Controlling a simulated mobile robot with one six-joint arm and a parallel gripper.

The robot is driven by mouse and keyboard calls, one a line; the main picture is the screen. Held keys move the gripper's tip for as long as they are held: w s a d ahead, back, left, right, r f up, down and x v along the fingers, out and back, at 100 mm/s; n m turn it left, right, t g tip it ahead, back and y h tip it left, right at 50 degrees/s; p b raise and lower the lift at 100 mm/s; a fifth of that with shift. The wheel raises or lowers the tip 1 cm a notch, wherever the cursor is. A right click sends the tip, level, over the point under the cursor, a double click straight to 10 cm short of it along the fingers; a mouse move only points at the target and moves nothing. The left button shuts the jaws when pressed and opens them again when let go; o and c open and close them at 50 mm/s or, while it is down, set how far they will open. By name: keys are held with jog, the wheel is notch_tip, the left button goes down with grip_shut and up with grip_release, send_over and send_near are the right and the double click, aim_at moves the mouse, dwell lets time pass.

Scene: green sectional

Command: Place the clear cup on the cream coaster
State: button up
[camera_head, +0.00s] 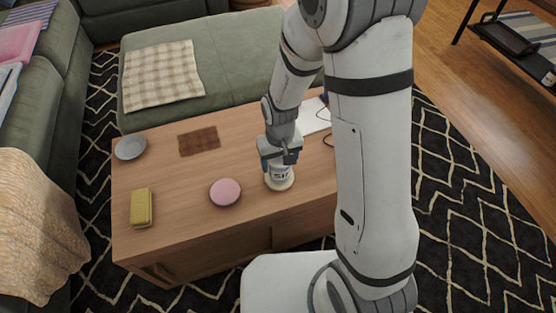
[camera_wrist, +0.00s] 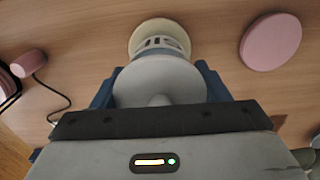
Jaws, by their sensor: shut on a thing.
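The clear cup (camera_head: 280,173) looks pale and carries dark markings. It is upright in my gripper (camera_head: 279,157), directly over the cream coaster (camera_head: 281,185) near the front edge of the wooden table. I cannot tell whether the cup's base touches the coaster. In the wrist view my gripper (camera_wrist: 158,88) has its blue fingers on both sides of the cup (camera_wrist: 160,72). The coaster (camera_wrist: 147,27) shows as a cream disc beyond the cup, partly hidden by it.
A pink round disc (camera_head: 225,192) lies left of the coaster. A yellow sponge (camera_head: 141,207), a grey plate (camera_head: 130,148) and a brown mat (camera_head: 199,140) lie farther left on the table (camera_head: 175,190). A white flat item (camera_head: 314,116) and a dark cord are behind my arm.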

jog(key=o, duration=1.1)
jog(key=shift+f, duration=0.1)
notch_tip(320, 180, up, 12)
jog(key=p, duration=0.4)
jog(key=shift+f, duration=0.2)
jog(key=shift+d+r, duration=0.1)
jog(key=shift+r, duration=0.45)
jog(key=s+d+r+m+t, duration=0.1)
jog(key=s+d+r+m, duration=0.2)
jog(key=s+d+r, duration=0.8)
jog(key=shift+s+d, duration=0.25)
jog(key=shift+s, duration=0.25)
jog(key=shift+r, duration=0.1)
